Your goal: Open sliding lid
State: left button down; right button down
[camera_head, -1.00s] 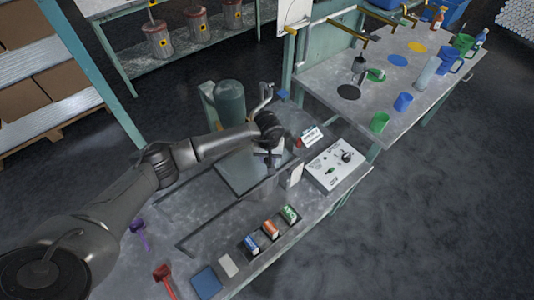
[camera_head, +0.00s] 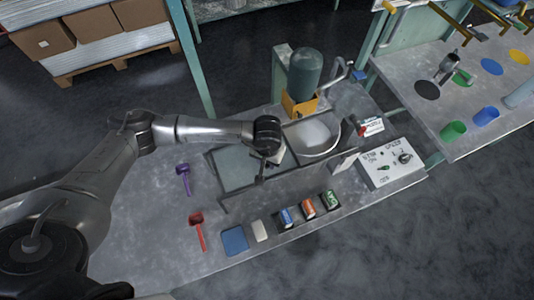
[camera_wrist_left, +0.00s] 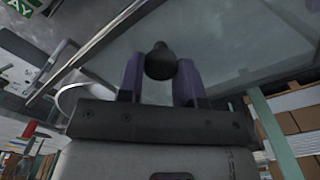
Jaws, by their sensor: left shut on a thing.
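The sliding lid (camera_head: 236,165) is a flat grey plate lying between dark rails on the bench. It sits to the left of an opening where a round white basin (camera_head: 318,135) shows uncovered. My left gripper (camera_head: 268,163) is at the lid's right end. In the left wrist view its two purple fingers (camera_wrist_left: 160,82) are shut on a dark round knob (camera_wrist_left: 160,60), the lid's handle. The point where the knob joins the lid is hidden. My right gripper is in neither view.
A green tank (camera_head: 305,72) stands behind the opening, and a white control box (camera_head: 390,164) is to its right. Several small cans (camera_head: 308,208), a blue pad (camera_head: 234,240), a red scoop (camera_head: 198,228) and a purple scoop (camera_head: 184,178) lie at the front and left.

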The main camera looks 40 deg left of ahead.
pick_arm(q)
jog(key=shift+s+a, duration=0.1)
jog(key=c, duration=0.8)
grip_release()
notch_tip(320, 180, up, 14)
jog(key=shift+f, duration=0.1)
dwell(0.6)
